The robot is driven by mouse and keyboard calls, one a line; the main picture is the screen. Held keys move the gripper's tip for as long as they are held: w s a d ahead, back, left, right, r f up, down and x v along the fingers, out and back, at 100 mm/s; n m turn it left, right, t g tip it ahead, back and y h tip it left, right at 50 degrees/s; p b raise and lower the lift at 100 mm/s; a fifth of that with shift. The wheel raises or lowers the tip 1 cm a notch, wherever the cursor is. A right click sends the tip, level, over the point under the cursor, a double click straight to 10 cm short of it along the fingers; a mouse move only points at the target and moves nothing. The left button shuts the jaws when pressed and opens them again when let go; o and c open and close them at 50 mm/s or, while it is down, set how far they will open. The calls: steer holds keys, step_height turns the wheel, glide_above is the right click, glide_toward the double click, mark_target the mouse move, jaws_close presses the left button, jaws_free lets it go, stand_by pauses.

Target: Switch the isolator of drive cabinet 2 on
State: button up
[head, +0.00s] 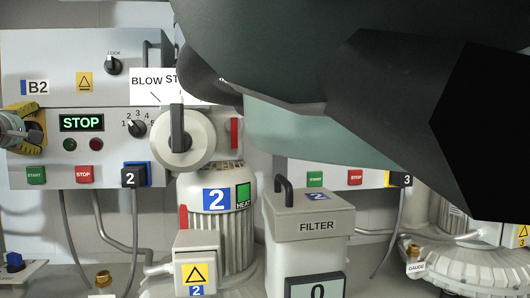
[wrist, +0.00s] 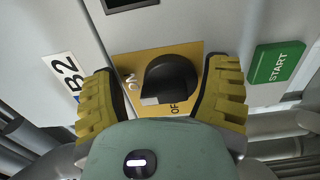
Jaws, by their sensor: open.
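The isolator is a black rotary knob (wrist: 170,80) on a yellow plate (wrist: 133,64) marked ON and OFF, in the wrist view. The pale end of its handle lies near both words; I cannot tell which it points at. My gripper (wrist: 160,97) is open, with one yellow finger on each side of the knob; I cannot tell whether they touch it. The B2 label (wrist: 66,75) is to the left. In the head view, my gripper (head: 24,126) is at the left edge against the B2 cabinet (head: 60,52) and mostly hides the isolator.
A green START button (wrist: 276,64) is just right of my right finger in the wrist view. In the head view, a STOP display (head: 82,123) and a lock switch (head: 113,66) are on the cabinet. My arm covers the upper right. A blower (head: 222,225) stands right of the cabinet.

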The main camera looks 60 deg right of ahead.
steer(key=shift+a, duration=0.2)
steer(key=shift+s+a+f, duration=0.1)
steer(key=shift+a, duration=0.05)
steer(key=v, duration=1.1)
steer(key=shift+s, duration=0.3)
stand_by(0.3)
